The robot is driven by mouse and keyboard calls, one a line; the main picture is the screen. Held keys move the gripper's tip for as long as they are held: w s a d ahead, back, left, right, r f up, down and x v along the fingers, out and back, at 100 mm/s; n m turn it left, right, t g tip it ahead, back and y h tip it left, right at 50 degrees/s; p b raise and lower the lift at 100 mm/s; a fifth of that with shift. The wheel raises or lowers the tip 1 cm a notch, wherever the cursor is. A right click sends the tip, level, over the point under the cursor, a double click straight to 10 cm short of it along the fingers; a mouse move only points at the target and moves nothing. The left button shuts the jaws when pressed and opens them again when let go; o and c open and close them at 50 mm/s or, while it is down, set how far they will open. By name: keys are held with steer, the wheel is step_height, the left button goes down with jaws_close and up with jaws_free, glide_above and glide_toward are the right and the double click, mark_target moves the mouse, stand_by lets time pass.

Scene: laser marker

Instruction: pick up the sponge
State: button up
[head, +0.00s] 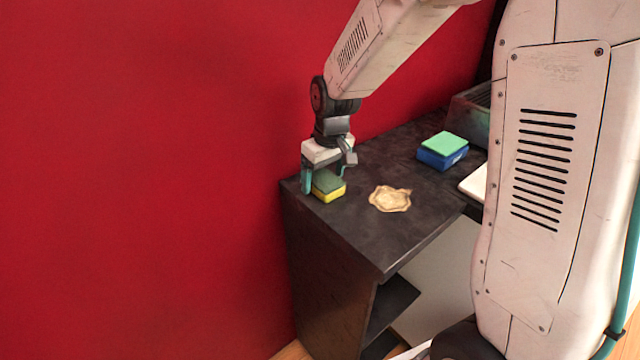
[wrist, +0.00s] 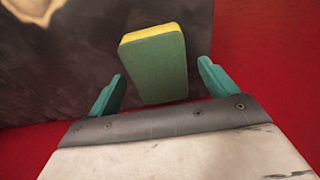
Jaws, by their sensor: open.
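The sponge (head: 328,186) is green on top and yellow below. It lies on the dark counter (head: 400,240) near its left end, close to the red wall. My gripper (head: 324,182) is over it, pointing down, with its teal fingers apart. In the wrist view the sponge (wrist: 153,65) lies ahead of and between the two open fingertips (wrist: 162,86), with a gap on each side. The fingers do not appear to touch it. Part of the sponge is hidden behind my gripper in the head view.
A tan, irregular flat patch (head: 390,198) lies right of the sponge. A green-and-blue block (head: 442,150) stands farther back, by a dark box (head: 470,113) and a white flat thing (head: 474,184). The red wall (head: 150,180) is close behind my gripper.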

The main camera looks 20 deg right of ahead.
steer(key=shift+f, duration=0.5)
steer(key=c, duration=1.1)
steer(key=shift+o, duration=0.2)
steer(key=shift+r, duration=0.1)
steer(key=shift+r, duration=0.55)
step_height(320, 180, up, 2)
steer(key=shift+r, duration=0.1)
steer(key=s, duration=0.5)
steer(key=s+r, duration=0.1)
steer(key=s, duration=1)
steer(key=shift+s+a+r, duration=0.1)
steer(key=shift+a+r, duration=0.15)
steer(key=shift+r, duration=0.05)
steer(key=shift+o, duration=0.3)
